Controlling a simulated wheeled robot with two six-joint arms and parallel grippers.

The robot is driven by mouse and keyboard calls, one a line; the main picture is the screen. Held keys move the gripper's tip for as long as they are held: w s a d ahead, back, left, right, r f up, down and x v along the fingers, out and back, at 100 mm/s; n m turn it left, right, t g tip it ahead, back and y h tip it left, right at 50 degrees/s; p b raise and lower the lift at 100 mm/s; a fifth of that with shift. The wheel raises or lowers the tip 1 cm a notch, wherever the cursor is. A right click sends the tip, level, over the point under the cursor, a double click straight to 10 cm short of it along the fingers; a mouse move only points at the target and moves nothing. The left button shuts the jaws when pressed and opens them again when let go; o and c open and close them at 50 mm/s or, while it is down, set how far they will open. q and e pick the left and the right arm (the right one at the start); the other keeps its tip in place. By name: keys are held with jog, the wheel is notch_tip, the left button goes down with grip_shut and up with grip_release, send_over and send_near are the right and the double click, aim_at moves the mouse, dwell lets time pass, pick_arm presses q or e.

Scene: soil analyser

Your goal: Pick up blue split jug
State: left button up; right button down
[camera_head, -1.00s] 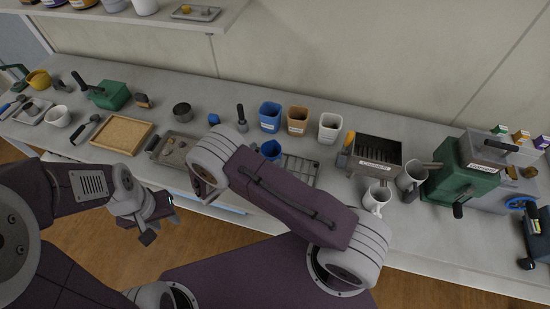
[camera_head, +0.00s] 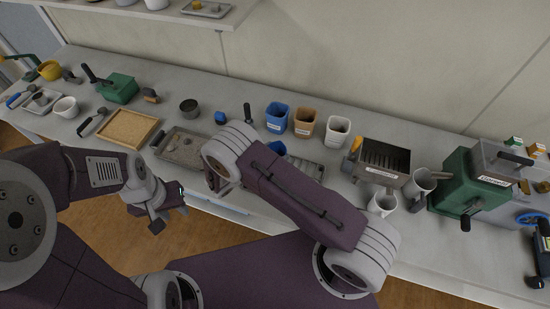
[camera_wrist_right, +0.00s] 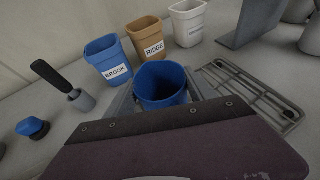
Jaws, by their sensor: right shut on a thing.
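The blue jug (camera_wrist_right: 162,84), open-topped and unlabelled, stands upright in the right wrist view, with its inside showing. In the head view only a small part of the blue jug (camera_head: 277,148) shows behind my right arm. My right gripper (camera_wrist_right: 160,100) is shut on it, with grey finger parts on both sides; the wrist body hides its lower front. I cannot tell whether its base touches the bench. My left gripper (camera_head: 167,210) is open and empty, in front of the bench edge over the floor.
Behind the jug stand a blue bin labelled BROOK (camera_wrist_right: 115,60), a brown bin labelled RIDGE (camera_wrist_right: 149,40) and a white bin (camera_wrist_right: 187,22). A wire rack (camera_wrist_right: 250,92) lies right of it. A dark-handled tool (camera_wrist_right: 62,85) and blue knob (camera_wrist_right: 33,128) are left.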

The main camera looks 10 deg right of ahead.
jog(key=s+d+r+b, duration=0.2)
jog(key=s+d+r, duration=0.6)
jog(key=r, duration=0.3)
jog(key=shift+d, duration=0.3)
